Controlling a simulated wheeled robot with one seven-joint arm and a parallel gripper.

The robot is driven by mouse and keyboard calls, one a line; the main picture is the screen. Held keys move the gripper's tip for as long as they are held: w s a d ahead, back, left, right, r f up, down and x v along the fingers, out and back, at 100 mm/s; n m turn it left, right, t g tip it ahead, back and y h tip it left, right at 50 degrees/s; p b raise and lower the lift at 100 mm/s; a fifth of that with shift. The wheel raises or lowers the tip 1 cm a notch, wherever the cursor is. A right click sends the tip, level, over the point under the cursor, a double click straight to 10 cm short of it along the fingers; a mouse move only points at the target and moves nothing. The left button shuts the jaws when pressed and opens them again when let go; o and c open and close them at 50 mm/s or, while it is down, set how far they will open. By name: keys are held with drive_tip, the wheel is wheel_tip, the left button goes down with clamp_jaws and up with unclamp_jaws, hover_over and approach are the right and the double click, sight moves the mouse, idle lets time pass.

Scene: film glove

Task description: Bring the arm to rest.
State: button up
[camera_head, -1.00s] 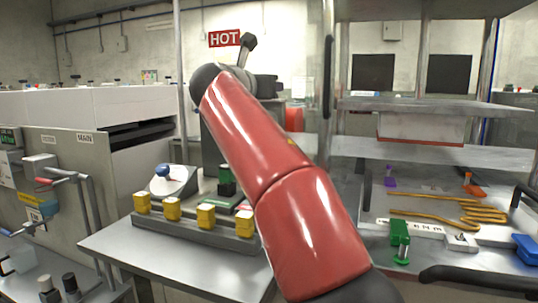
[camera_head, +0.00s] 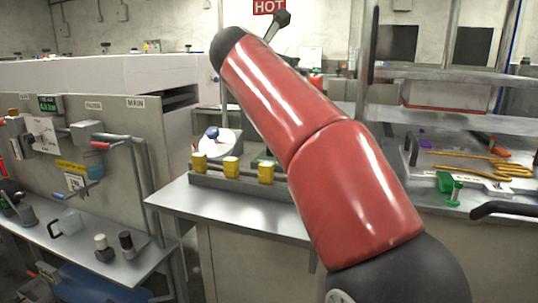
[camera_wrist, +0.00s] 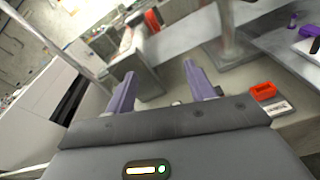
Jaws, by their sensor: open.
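My red arm rises across the middle of the head view, its upper end near the HOT sign. My gripper (camera_wrist: 160,88) shows in the wrist view, with two purple-grey fingers set apart and nothing between them. Beyond the fingers the wrist view shows a blurred, tilted view of the room.
A metal table (camera_head: 232,210) with several yellow blocks (camera_head: 231,167) stands left of my arm. A cabinet marked MAIN (camera_head: 150,125) and a shelf (camera_head: 95,262) with bottles are further left. An orange-red block (camera_wrist: 263,91) is near the fingers' right.

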drive_tip(key=s+d+f+m+g+y, duration=0.1)
drive_tip(key=s+d+f+m+g, duration=0.2)
drive_tip(key=s+d+f+m, duration=0.55)
drive_tip(key=s+d+f+m+g+y, duration=0.25)
drive_tip(key=s+d+f+m, duration=0.3)
drive_tip(key=s+f, duration=0.45)
drive_tip(key=s+f+m+g+y, duration=0.2)
drive_tip(key=s+f+m+g, duration=0.2)
drive_tip(key=s+f+m, duration=1.1)
wheel_tip(320, 180, down, 6)
drive_tip(key=shift+s+a+f, duration=0.1)
drive_tip(key=shift+s+a, duration=0.15)
drive_tip(key=shift+s, duration=0.9)
